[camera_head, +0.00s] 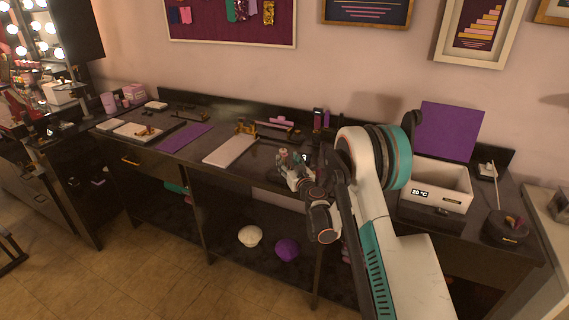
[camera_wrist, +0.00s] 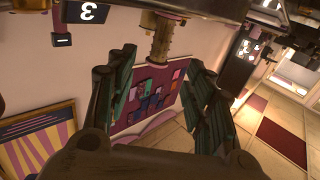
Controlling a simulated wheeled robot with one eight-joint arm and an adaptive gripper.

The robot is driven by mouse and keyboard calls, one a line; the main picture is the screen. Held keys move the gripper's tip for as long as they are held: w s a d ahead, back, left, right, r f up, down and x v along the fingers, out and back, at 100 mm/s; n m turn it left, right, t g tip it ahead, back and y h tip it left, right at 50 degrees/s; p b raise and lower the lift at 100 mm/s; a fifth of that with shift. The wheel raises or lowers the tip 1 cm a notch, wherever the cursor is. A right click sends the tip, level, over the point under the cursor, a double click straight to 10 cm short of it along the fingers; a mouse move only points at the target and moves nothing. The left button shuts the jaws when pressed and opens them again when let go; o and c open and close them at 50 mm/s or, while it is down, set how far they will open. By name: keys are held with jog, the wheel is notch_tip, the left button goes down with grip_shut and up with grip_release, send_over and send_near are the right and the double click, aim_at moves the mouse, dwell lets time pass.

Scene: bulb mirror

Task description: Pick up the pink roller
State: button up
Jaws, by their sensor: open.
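A small pink piece (camera_head: 281,121), which may be the pink roller, lies at the back of the dark counter (camera_head: 232,178), beside a brass fitting (camera_head: 246,127). It is too small to make out clearly. My gripper (camera_head: 291,163) is in front of and below it in the head view, low over the counter. In the wrist view my gripper (camera_wrist: 163,66) has its two dark green fingers wide apart. A ribbed brass cylinder (camera_wrist: 161,42) shows between and beyond the fingertips; I cannot tell whether they touch it. I see nothing held.
A display reading 3 (camera_wrist: 88,12) is close by. A pale slab (camera_head: 230,149) and a purple mat (camera_head: 187,137) lie left of my gripper. A white bin (camera_head: 440,179), a purple panel (camera_head: 450,130) and a dark round base (camera_head: 506,230) stand to the right.

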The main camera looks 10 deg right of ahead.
aim_at(286, 156)
jog(key=w+b, duration=0.1)
jog(key=w, duration=0.3)
jog(key=shift+a, duration=0.15)
jog(key=c, duration=1.1)
jog(key=shift+r, duration=0.1)
notch_tip(286, 156, up, 19)
jog(key=p, duration=0.5)
jog(key=s+h, duration=0.1)
jog(key=s, duration=0.6)
jog(key=s+f+m+h, duration=0.1)
jog(key=s, duration=1.5)
jog(key=shift+s+f+m+h, duration=0.15)
jog(key=shift+f+m+h, duration=0.05)
jog(key=shift+m+h, duration=0.2)
